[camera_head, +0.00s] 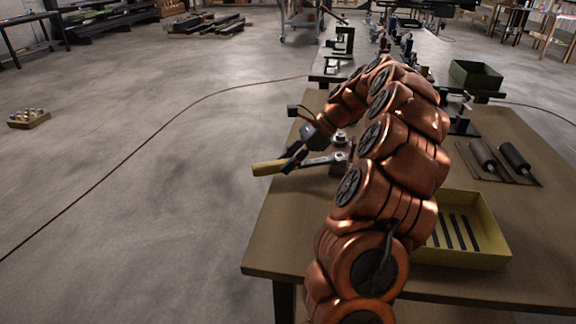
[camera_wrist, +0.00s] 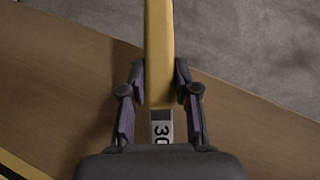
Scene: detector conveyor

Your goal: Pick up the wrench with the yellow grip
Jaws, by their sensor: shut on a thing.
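The wrench has a yellow grip (camera_head: 268,168) and a silver metal shaft and head (camera_head: 325,160). In the head view it is level, above the left edge of the wooden table, with the grip reaching out past that edge. My gripper (camera_head: 291,163) is shut on the wrench near where grip meets shaft. In the wrist view the yellow grip (camera_wrist: 160,55) runs up between the two fingers of my gripper (camera_wrist: 160,92), and a metal part marked "30" shows below it. I cannot tell whether the wrench still touches the table.
The wooden table (camera_head: 290,235) carries a yellow tray (camera_head: 480,230) with dark slots at right. Dark rollers (camera_head: 513,157) lie on a plate behind it. A green bin (camera_head: 475,76) stands farther back. Open floor lies left, with a small wooden box (camera_head: 29,119).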

